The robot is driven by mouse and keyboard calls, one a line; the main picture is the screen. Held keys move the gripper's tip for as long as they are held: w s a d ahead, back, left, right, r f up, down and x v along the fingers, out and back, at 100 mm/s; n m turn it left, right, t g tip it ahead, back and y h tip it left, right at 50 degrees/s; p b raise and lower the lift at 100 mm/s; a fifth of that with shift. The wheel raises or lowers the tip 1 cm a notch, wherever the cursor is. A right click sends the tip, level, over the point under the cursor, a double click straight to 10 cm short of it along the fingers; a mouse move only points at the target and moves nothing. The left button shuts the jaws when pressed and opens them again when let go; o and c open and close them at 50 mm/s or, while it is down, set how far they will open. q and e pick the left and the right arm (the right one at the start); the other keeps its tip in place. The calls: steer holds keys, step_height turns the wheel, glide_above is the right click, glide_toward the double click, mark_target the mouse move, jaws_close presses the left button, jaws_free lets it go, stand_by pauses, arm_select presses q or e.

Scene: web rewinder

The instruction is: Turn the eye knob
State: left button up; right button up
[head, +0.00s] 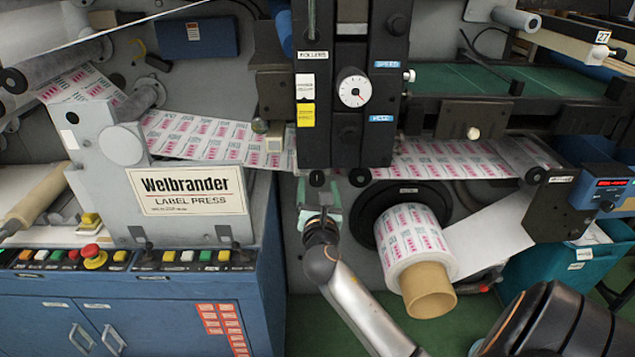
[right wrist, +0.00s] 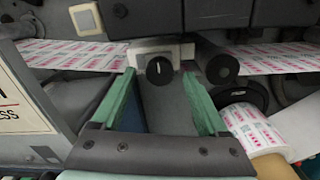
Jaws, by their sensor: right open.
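The knob I take to be the eye knob (right wrist: 160,72) is a small black disc with a white line, pointing about upright. It sits on the front of a pale block under the web in the right wrist view. It also shows in the head view (head: 317,178), its mark too small to read there. My right gripper (head: 320,194) has green-lined fingers, spread apart and empty, just below the knob. In the right wrist view the fingers (right wrist: 159,82) stand either side of the knob's line, with no contact visible. My left gripper is not in view.
A black roller end (right wrist: 219,68) is close right of the knob. A label roll (head: 411,243) on a tan core juts out at right. The dark panel with a white dial (head: 353,88) hangs above. The printed web (head: 450,160) crosses behind. The Welbrander housing (head: 215,230) stands left.

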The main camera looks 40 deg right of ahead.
steer(key=shift+x, duration=0.95)
jaws_close()
